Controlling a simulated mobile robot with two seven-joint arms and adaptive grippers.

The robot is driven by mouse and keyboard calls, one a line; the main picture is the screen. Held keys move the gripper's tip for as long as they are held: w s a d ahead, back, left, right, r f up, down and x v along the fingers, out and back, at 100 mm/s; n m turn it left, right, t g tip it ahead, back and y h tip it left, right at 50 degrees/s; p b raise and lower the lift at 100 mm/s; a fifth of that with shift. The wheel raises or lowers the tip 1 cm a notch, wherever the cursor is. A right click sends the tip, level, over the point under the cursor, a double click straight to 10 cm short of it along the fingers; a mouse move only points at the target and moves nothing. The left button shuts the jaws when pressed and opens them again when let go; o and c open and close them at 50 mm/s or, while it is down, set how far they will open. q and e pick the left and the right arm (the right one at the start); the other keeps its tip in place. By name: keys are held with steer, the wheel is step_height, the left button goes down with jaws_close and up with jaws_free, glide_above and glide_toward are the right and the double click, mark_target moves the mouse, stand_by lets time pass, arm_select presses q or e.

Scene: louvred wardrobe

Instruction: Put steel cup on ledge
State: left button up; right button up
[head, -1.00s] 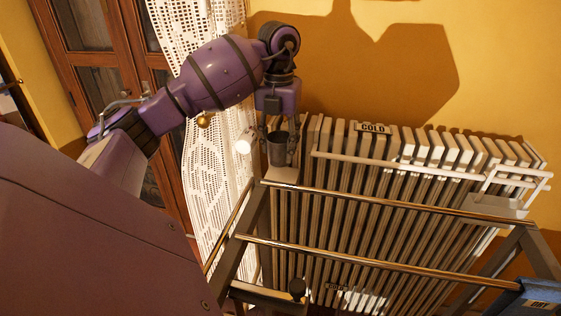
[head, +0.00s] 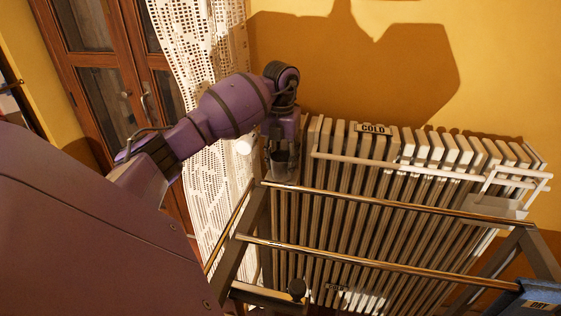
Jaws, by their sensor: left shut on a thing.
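The steel cup (head: 279,168) is a small grey metal cup near the left end of the radiator. It looks upright and shows below my left gripper (head: 281,152), which is shut on it from above. The ledge (head: 294,182) is a small pale surface at the left end of the radiator, right under the cup and mostly covered by it. I cannot tell whether the cup's base touches it. My right gripper is not in view.
A white radiator (head: 420,150) with a "COLD" sign (head: 373,129) stands against the yellow wall. A drying rack with metal rails (head: 400,205) stands in front.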

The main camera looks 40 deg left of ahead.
arm_select(q)
steer(key=shift+f, duration=0.15)
steer(key=o, duration=1.2)
step_height(320, 180, up, 12)
steer(key=shift+r+b, duration=0.15)
steer(key=shift+b, duration=0.3)
